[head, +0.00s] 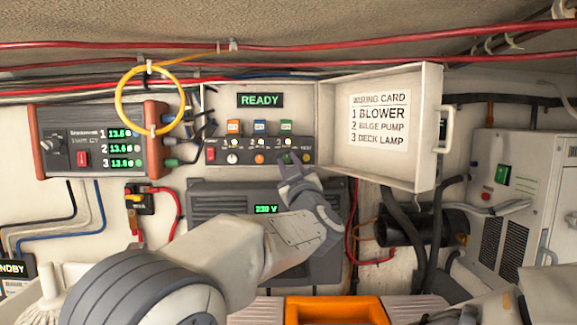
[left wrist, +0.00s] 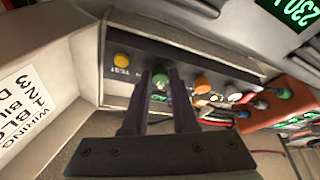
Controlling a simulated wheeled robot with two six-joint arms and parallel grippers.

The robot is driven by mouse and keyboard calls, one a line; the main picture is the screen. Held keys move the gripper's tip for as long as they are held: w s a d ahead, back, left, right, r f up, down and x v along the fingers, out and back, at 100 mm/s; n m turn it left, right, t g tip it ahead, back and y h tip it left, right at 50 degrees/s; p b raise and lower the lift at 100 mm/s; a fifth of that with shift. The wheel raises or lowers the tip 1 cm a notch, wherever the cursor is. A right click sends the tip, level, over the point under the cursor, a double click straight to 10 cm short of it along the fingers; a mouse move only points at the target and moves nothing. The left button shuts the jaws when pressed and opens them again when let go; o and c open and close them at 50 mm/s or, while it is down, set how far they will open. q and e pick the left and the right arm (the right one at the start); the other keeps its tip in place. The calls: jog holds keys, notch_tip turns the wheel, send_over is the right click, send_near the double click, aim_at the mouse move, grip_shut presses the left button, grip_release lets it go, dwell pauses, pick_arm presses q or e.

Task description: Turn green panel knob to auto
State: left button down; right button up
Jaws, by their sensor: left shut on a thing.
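The green knob (left wrist: 160,79) is on the panel's dark front strip (head: 212,150), in line with a white knob (head: 232,158) and an orange knob (head: 259,159). In the head view my gripper hides the green knob. My left gripper (head: 292,167) reaches up to the panel from below, and its two fingers (left wrist: 161,74) are closed around the green knob in the left wrist view. A yellow TEST button (head: 307,158) sits just right of it. The knob's pointer and the small setting labels are too small to read. My right gripper is not in view.
An open lid (head: 426,120) with a wiring card stands right of the panel. A READY display (head: 260,101) is above. A red-ended meter unit (head: 90,172) with leads and a yellow cable loop (head: 119,106) is at left. A grey 230 V unit (head: 213,198) lies below.

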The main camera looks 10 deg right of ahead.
pick_arm(q)
jog(key=shift+n, duration=0.5)
jog(key=c, duration=0.7)
grip_release()
jog(key=shift+s, duration=0.1)
jog(key=shift+s+f+b, duration=0.25)
jog(key=shift+s+b, duration=0.1)
jog(key=shift+b, duration=0.1)
jog(key=b+v, duration=0.5)
jog(key=v, duration=0.4)
jog(key=shift+s, duration=0.25)
